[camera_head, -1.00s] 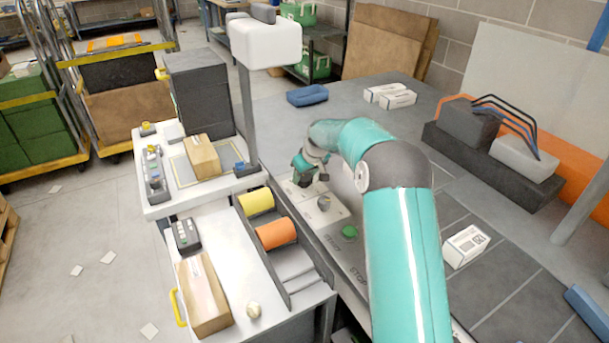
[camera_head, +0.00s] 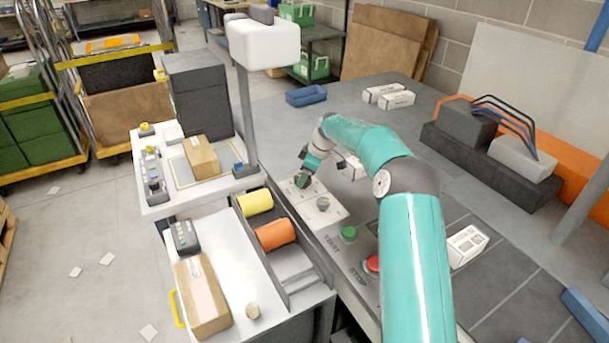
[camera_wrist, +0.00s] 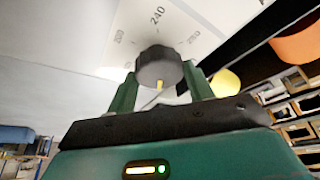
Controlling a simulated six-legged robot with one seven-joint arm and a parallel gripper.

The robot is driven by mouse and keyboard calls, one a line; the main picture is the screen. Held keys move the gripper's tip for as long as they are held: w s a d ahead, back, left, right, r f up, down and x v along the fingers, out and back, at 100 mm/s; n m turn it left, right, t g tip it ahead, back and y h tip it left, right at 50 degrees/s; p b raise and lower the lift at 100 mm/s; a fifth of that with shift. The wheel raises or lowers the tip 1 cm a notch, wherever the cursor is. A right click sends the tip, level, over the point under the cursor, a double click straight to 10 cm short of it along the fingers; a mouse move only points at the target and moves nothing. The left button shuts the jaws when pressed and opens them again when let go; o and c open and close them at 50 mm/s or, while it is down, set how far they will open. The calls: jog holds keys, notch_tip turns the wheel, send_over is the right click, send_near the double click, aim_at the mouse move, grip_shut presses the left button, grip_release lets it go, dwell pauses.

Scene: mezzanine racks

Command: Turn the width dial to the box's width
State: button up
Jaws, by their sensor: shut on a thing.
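My gripper (camera_head: 305,172) is at the left end of the white control panel (camera_head: 335,213), shut on a dark round dial (camera_head: 302,182). In the wrist view the dial (camera_wrist: 158,64) sits between the two green fingers of my gripper (camera_wrist: 160,88), with a small yellow mark on its near side. The printed scale (camera_wrist: 157,16) beyond it reads 240 in the middle; the side numbers are blurred. A second, grey dial (camera_head: 323,203) is free on the panel. A brown box (camera_head: 202,157) rests on the white measuring stand, and a longer brown box (camera_head: 203,297) lies on the front table.
A green START button (camera_head: 349,233) and a red STOP button (camera_head: 373,263) are on the panel near my arm. Yellow (camera_head: 255,202) and orange (camera_head: 275,234) rolls lie in a rack beside it.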

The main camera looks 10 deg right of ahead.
jog(key=shift+f, duration=0.1)
dwell(0.3)
jog(key=o, duration=1)
jog(key=v, duration=1.4)
